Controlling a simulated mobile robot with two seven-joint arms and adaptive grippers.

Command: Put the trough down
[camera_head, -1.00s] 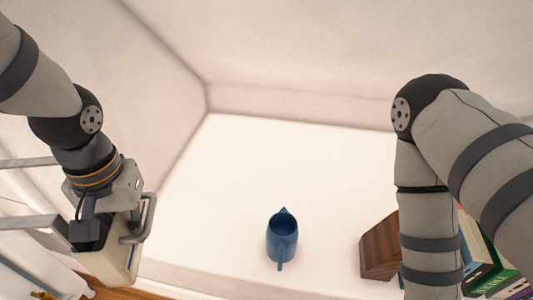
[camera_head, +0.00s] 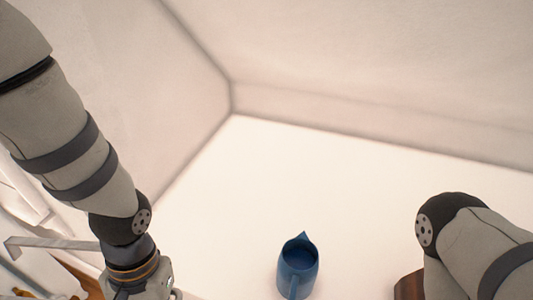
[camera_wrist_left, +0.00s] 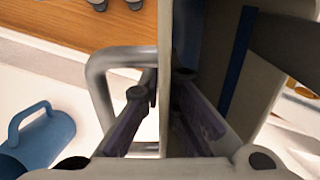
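The trough (camera_wrist_left: 165,40) is a cream box with a dark inside, seen close up in the left wrist view. My left gripper (camera_wrist_left: 162,95) has one finger on each side of its thin wall and is shut on it. A grey loop (camera_wrist_left: 98,80) stands beside that wall, around the left finger. The trough's underside is hidden, so I cannot tell whether it touches anything. In the head view only my left wrist shows at the bottom left; gripper and trough are below the frame. My right gripper is out of view.
A blue jug (camera_head: 298,268) stands on the white surface (camera_head: 230,220); it also shows in the left wrist view (camera_wrist_left: 42,138). A brown wooden block (camera_head: 409,286) is beside my right arm. The white surface behind the jug is clear, up to the walls. Wooden boards (camera_wrist_left: 65,25) show in the wrist view.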

